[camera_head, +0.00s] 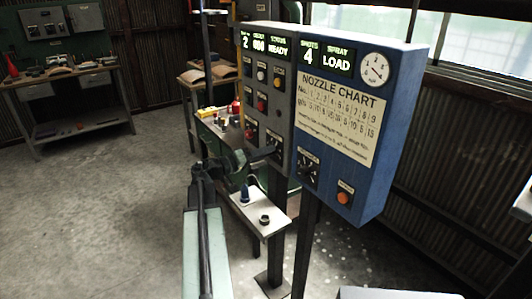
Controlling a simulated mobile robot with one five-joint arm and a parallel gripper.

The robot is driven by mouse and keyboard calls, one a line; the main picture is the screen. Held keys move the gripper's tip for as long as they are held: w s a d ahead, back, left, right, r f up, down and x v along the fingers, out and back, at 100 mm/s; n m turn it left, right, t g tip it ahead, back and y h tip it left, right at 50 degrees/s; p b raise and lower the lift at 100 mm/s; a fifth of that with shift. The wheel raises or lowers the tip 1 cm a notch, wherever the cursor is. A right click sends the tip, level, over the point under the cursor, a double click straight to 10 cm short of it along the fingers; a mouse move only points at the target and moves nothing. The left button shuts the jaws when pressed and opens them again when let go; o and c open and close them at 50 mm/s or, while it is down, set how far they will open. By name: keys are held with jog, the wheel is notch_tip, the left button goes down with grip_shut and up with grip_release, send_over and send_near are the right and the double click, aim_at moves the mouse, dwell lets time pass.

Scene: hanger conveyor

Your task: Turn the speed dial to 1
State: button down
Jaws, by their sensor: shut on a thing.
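The grey control panel (266,95) stands upright left of a blue box. Its top displays read 2, what looks like 000, and READY. My gripper (268,151) is at the lower part of this panel, shut on what appears to be the speed dial. The dial and its markings are hidden behind the fingers, so its setting cannot be read.
The blue box (395,130) bears a nozzle chart (337,118), a round gauge (376,69), a black dial (308,168) and an orange button (344,198). Open floor (100,210) lies left.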

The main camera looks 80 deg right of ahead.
jog(key=n, duration=0.4)
jog(key=shift+f+n+b, duration=0.15)
jog(key=shift+n+b, duration=0.15)
jog(key=shift+n, duration=0.4)
jog(key=c, duration=1)
grip_release()
jog(key=shift+c, duration=0.2)
jog(key=v, duration=0.8)
jog(key=shift+s+f, duration=0.1)
